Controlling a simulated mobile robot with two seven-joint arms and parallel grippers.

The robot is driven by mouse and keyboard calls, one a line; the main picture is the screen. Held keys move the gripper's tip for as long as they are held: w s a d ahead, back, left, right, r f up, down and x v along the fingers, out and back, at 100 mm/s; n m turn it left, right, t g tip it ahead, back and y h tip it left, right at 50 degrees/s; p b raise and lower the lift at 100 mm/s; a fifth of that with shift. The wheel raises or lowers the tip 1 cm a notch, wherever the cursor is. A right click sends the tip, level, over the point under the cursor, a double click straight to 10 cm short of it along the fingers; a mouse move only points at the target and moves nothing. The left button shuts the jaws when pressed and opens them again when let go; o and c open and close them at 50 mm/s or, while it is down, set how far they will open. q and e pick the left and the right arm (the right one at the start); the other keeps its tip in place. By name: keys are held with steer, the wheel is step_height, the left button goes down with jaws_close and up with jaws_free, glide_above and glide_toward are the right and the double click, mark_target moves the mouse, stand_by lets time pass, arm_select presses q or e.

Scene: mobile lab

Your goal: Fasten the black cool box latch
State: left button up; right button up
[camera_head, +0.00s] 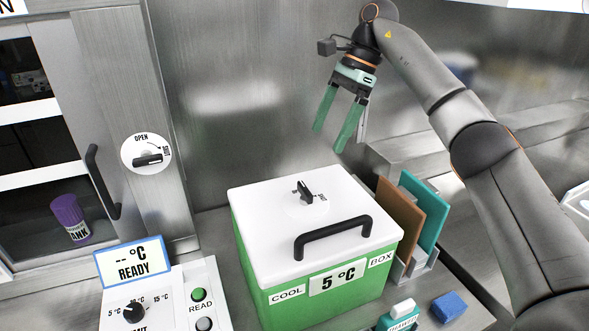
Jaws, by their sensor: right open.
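The cool box (265,296) has green sides and a white lid (258,228). The lid is down on the box. The black latch (305,192) sits on the lid's far part, on a white round plate with a small label beside it. A black handle (333,238) arches over the lid's front part. My right gripper (334,141) is open and empty, with green fingers pointing down. It hangs above and behind the box's far right corner, apart from the latch. My left gripper is not in view.
A rack (413,266) with brown and teal boards stands right of the box. A control panel (172,298) and a cabinet with a dial (147,154) and purple container (68,217) are left.

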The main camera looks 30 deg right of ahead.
steer(key=b, duration=0.2)
glide_toward(305, 188)
steer(key=f, duration=0.2)
steer(key=x, duration=0.6)
steer(key=shift+a+r, duration=0.15)
steer(key=shift+a, duration=0.2)
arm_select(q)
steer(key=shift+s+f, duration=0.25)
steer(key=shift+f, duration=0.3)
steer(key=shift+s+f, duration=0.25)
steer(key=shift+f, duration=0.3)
arm_select(e)
steer(key=shift+a+f, duration=0.15)
steer(key=shift+f, duration=0.15)
steer(key=shift+c, duration=0.2)
steer(key=c, duration=1.2)
